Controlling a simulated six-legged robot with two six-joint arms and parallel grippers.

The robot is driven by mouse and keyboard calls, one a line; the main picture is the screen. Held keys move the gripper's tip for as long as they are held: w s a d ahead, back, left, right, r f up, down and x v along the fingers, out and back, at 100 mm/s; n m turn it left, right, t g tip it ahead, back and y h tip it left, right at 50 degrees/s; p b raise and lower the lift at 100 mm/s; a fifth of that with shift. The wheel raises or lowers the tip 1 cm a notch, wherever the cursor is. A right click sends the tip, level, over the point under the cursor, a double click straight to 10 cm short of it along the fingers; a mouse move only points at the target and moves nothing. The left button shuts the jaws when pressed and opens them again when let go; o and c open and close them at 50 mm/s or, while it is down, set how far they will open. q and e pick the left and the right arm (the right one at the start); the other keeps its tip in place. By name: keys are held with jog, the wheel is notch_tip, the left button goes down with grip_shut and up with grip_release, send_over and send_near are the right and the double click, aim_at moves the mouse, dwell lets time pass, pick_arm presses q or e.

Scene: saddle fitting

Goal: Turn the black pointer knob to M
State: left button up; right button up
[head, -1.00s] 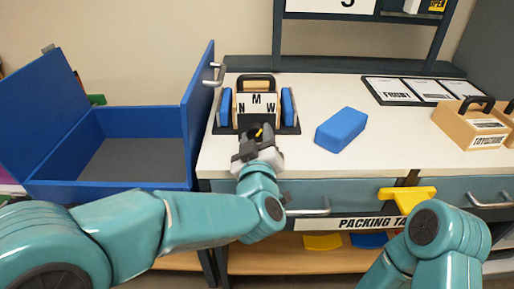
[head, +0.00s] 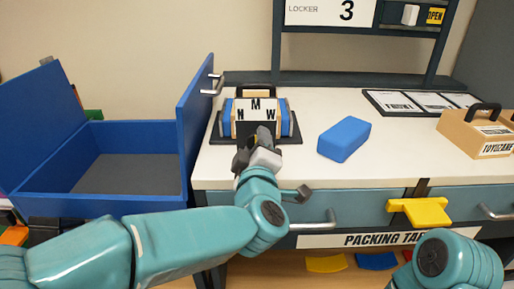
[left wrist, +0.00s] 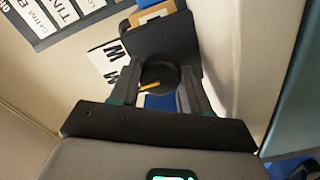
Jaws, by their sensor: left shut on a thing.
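The black knob (left wrist: 160,74) with a yellow pointer mark (left wrist: 149,86) shows in the left wrist view between my left gripper's fingers. The letter plate (head: 257,116) with N, M and W stands behind it on a black base, M at the top. It also shows partly in the left wrist view (left wrist: 106,62). My left gripper (head: 262,138) is shut on the knob, which it mostly hides in the head view. The pointer mark lies toward the plate's side, but I cannot tell which letter it meets. My right gripper is out of view.
Blue blocks flank the plate. A loose blue block (head: 344,138) lies to its right. An open blue box (head: 120,205) stands at the left. A wooden toolbox (head: 478,132) and labelled cards (head: 420,103) are at the right. The white tabletop (head: 390,160) between is mostly clear.

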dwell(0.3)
pick_arm(q)
jog(key=o, duration=1.1)
jog(key=shift+c, duration=0.2)
